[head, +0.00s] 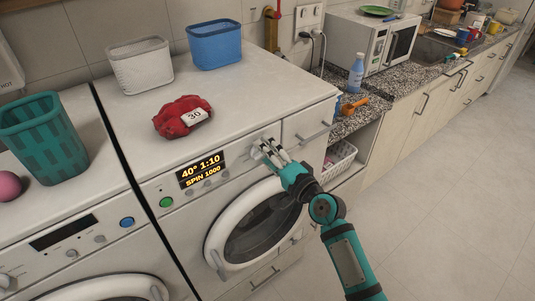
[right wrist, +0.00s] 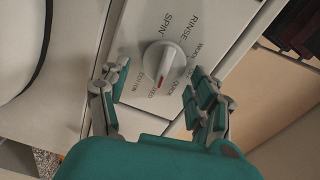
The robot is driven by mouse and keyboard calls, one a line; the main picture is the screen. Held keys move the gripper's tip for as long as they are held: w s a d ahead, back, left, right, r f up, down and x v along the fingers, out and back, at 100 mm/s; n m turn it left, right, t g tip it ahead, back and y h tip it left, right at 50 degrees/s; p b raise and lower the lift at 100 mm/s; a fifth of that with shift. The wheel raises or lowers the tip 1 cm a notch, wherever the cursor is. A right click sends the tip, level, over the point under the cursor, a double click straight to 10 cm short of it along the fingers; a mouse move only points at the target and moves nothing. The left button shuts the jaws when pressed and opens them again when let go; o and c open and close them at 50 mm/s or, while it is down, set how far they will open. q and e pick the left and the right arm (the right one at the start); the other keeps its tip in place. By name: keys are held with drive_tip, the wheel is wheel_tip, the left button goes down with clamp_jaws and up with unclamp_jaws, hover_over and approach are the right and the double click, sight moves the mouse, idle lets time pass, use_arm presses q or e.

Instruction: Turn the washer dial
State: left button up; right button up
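The washer dial (right wrist: 163,65) is a round white knob with a raised grip bar and a red mark. Printed words, among them SPIN, RINSE and QUICK, ring it. My right gripper (right wrist: 158,88) is open, one finger on each side of the dial, with no clear contact. In the head view my right gripper (head: 268,151) is at the right end of the control panel and largely covers the dial. The washer (head: 180,215) has a lit display (head: 201,169) reading 40° 1:10, SPIN 1000. My left gripper is out of view.
On the washer top are a red cloth bundle (head: 183,117) tagged 30, a white basket (head: 140,66) and a blue basket (head: 215,44). A second machine (head: 80,245) stands at left, bearing a teal basket (head: 45,140). A drawer handle (head: 313,133) lies right of the dial.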

drive_tip(key=shift+s, duration=0.1)
drive_tip(key=v, duration=1.2)
drive_tip(key=s+d+f+n+g+h, duration=0.1)
drive_tip(key=d+f+g+h, duration=0.15)
drive_tip(key=f, duration=0.95)
drive_tip(key=d+f+g+h, duration=0.1)
drive_tip(key=d+f+h, duration=0.2)
drive_tip(key=f, duration=0.9)
drive_tip(key=s+d+f+n+g+h+b, duration=0.1)
drive_tip(key=s+d+f, duration=0.1)
drive_tip(key=s+f, duration=0.45)
drive_tip(key=s+d+f+n+g+h, duration=0.1)
drive_tip(key=s+d+f+n+g, duration=0.15)
drive_tip(key=f, duration=0.75)
drive_tip(key=s+d+f+n+g+h, duration=0.1)
drive_tip(key=s+f+n+g, duration=0.1)
drive_tip(key=s+f, duration=0.4)
drive_tip(key=s+d+f+n+g+h, duration=0.1)
drive_tip(key=s+f, duration=0.6)
drive_tip(key=s, duration=1)
drive_tip(key=s+d+f+n+g+h, duration=0.1)
drive_tip(key=s+d+f+n+g, duration=0.2)
drive_tip(key=s+f, duration=0.3)
drive_tip(key=s+n+b, duration=0.1)
drive_tip(key=s, duration=0.4)
drive_tip(key=shift+d+f+g, duration=0.2)
drive_tip(key=shift+f+g, duration=0.1)
